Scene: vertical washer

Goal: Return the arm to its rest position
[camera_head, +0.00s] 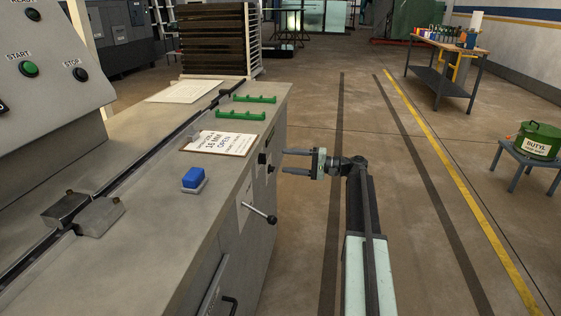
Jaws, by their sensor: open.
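My gripper (284,161) is open and empty. Its two fingers point left, at the right side of the grey washer machine (140,215), close to a small dark knob on that side. I cannot tell whether the fingertips touch the machine. My arm (366,220) reaches forward over the floor, with its end bent to the left.
A lever with a black ball (271,219) sticks out from the machine's side, left of my arm. A green can (540,140) stands on a stool at right. Floor between is clear.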

